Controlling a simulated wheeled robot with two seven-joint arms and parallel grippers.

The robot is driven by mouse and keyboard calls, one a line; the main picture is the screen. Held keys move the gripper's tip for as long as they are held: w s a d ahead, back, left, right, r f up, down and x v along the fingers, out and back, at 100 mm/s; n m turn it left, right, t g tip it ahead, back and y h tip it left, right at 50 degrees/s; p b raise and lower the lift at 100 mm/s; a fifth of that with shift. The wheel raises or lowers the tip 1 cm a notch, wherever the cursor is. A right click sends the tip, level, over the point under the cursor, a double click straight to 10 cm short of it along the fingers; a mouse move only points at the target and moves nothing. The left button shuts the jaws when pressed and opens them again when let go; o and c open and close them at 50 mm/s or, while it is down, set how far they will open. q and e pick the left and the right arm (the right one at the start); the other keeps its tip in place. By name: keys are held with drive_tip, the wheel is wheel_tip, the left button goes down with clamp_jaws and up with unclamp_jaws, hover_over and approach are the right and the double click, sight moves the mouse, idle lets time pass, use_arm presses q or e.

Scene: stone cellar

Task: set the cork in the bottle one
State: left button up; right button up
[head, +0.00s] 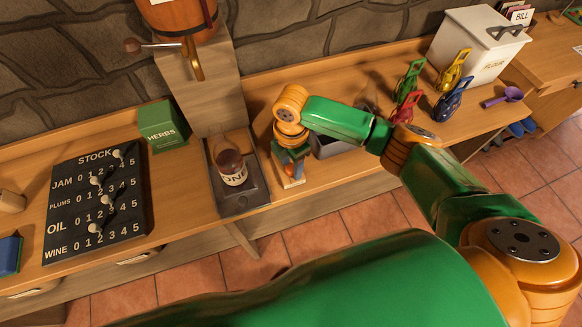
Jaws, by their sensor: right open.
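Bottle one (231,174) is dark brown with a pale label reading partly "ONE". It stands on a dark tray (242,199) below the barrel's tap. My right gripper (291,172) points down just right of the tray, apart from the bottle. It is open, over a small pale wooden block (292,183) near the counter's front edge. The gripper hides part of this block, and I cannot make out the cork. My left gripper is not in view.
A barrel (180,18) with a tap sits above the tray. A green herbs box (162,126) and a stock board (97,196) are at left. A grey bin (332,146) is behind my right arm. Several coloured clips and a flour box (478,45) are at right.

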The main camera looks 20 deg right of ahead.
clamp_jaws()
drive_tip(key=shift+r, duration=0.1)
